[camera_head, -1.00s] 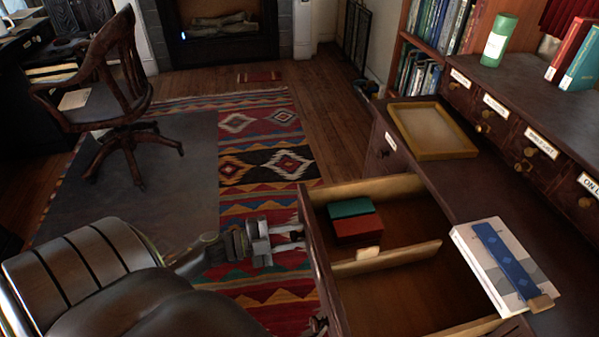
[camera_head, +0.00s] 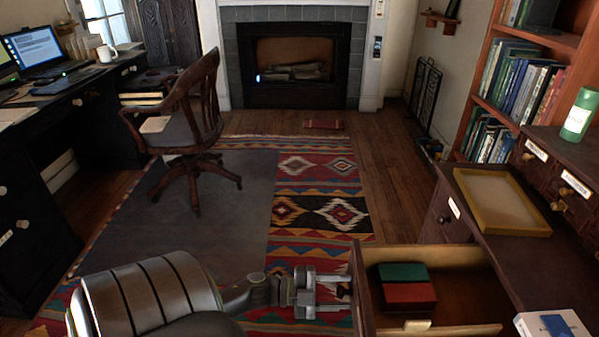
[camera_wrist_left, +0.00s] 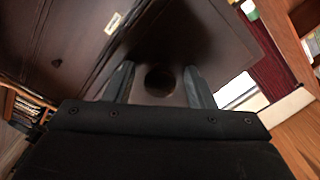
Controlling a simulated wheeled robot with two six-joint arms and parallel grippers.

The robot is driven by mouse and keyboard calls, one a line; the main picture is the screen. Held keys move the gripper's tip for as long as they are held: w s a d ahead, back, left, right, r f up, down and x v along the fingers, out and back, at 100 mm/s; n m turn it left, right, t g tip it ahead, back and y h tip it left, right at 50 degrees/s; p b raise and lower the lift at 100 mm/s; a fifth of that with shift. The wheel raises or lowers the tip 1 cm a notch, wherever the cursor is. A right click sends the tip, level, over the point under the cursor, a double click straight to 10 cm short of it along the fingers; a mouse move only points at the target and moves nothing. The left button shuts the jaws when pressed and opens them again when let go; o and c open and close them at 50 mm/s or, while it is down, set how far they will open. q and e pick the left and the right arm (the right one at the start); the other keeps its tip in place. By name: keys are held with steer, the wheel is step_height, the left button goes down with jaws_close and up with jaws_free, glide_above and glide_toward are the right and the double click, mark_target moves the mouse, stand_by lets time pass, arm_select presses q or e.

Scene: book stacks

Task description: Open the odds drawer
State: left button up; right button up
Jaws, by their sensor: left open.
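A dark wooden drawer (camera_head: 363,290) stands pulled out from the desk at the lower right of the head view. A green and red block (camera_head: 406,287) lies in its far compartment, beside a light wooden divider (camera_head: 450,331). My left gripper (camera_head: 335,291) is at the outer face of this drawer front. In the left wrist view its two fingers (camera_wrist_left: 158,84) are apart, with a dark round knob (camera_wrist_left: 160,79) between them. I cannot tell whether they touch it. The drawer's label is not readable. My right gripper is not in view.
A shallow wooden tray (camera_head: 500,203) and a white-and-blue book (camera_head: 553,325) lie on the desktop. Small labelled drawers and a green cylinder (camera_head: 580,114) stand behind. A swivel chair (camera_head: 190,130) stands left on the rug, and the rug's middle is clear.

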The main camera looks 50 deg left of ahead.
arm_select(q)
steer(key=v, duration=1.7)
steer(key=shift+s+a, duration=0.15)
